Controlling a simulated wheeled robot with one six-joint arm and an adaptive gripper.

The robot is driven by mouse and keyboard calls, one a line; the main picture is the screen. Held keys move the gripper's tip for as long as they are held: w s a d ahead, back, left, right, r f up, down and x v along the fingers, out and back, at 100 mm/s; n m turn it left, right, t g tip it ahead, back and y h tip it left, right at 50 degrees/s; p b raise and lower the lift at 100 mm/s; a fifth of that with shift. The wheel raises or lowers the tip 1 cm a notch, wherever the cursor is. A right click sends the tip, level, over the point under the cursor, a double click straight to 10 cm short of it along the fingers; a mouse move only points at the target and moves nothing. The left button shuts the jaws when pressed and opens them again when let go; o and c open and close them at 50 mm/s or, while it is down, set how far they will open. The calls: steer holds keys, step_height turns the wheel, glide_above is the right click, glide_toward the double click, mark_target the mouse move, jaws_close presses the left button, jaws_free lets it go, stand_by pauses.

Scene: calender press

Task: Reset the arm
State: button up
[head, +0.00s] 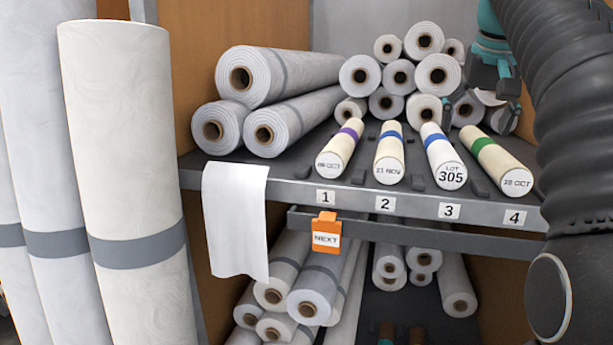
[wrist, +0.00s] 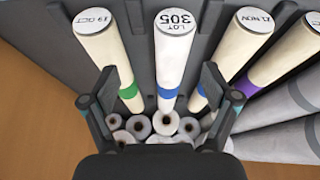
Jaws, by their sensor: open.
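My gripper (head: 485,112) is at the upper right of the head view, above the back of the shelf, behind the labelled rolls. In the wrist view its two fingers (wrist: 157,100) are spread wide, with nothing held between them. Beyond them, a roll marked LOT 305 with a blue band (wrist: 175,60) runs through the gap, apart from the fingers as far as I can tell. In the head view this LOT 305 roll (head: 441,155) lies in the place marked 3. My dark ribbed arm covers the right edge of that view.
Beside it lie a purple-banded roll (head: 341,148), a blue-banded roll (head: 389,155) and a green-banded roll (head: 497,160). Large grey rolls (head: 278,75) are stacked behind left. An orange tag (head: 326,232) hangs on the lower rail. Tall rolls (head: 125,180) stand left.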

steer(key=s+a+f+n, duration=0.1)
steer(key=s+a+f, duration=0.3)
steer(key=s+f, duration=0.3)
steer(key=s+a+f+n, duration=0.1)
steer(key=s+a+f, duration=0.3)
steer(key=s+f, duration=0.4)
steer(key=s+a+f+t+y, duration=0.1)
steer(key=s+a+f, duration=0.4)
steer(key=f, duration=1.3)
steer(key=s, duration=0.2)
steer(key=shift+s+f+n, duration=0.15)
steer(key=shift+s+n, duration=0.15)
steer(key=shift+n, duration=0.1)
